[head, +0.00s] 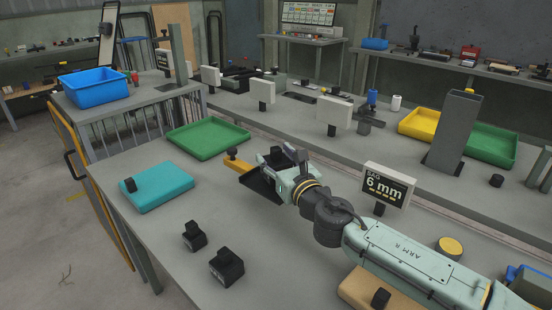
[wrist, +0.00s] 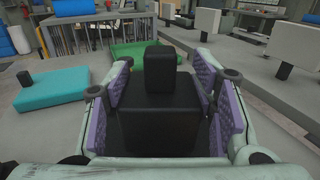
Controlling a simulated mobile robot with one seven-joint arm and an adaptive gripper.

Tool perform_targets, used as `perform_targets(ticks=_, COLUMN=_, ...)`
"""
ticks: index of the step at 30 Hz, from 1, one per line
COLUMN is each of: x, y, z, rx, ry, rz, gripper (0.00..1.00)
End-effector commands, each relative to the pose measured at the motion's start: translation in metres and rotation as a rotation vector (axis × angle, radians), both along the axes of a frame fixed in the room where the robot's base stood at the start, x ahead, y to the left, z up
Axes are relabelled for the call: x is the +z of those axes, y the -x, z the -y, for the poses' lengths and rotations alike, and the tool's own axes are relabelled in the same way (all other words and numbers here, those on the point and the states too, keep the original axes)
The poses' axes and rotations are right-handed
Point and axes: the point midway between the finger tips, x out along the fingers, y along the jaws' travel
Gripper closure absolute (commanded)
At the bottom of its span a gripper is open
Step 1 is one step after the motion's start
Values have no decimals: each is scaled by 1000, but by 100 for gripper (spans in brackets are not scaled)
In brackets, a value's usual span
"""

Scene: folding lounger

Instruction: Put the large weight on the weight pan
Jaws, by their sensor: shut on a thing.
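My gripper (head: 272,163) is over the near table, left of the "SAG 6 mm" sign. In the wrist view its purple pads (wrist: 170,105) are shut on a black weight (wrist: 158,105), a wide block with a smaller block-shaped knob on top. The held weight looks upright. In the head view it is mostly hidden by the gripper. Two other black weights, a smaller one (head: 194,237) and a bigger one (head: 227,267), stand on the table to the front left. A dark flat plate (head: 262,187) shows below my gripper; I cannot tell whether it is the weight pan or whether the weight touches it.
A teal pad (head: 165,188) with a small black knob and a green tray (head: 207,139) lie on the left and behind. A yellow block (head: 237,161) is just left of my gripper. The sign (head: 388,185) stands to the right. Table space near the front weights is clear.

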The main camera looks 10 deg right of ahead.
Motion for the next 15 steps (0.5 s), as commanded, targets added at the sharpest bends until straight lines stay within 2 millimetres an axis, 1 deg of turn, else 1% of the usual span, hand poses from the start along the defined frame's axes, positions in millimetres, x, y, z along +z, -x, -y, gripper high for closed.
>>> perform_targets(ticks=10, x=-2, y=0, z=0, rx=0, ry=2, rz=5, gripper=100)
perform_targets(ticks=11, x=-5, y=0, z=0, rx=0, ry=-1, rz=0, gripper=47)
perform_targets(ticks=15, x=-5, y=0, z=0, rx=0, ry=0, rz=0, gripper=38)
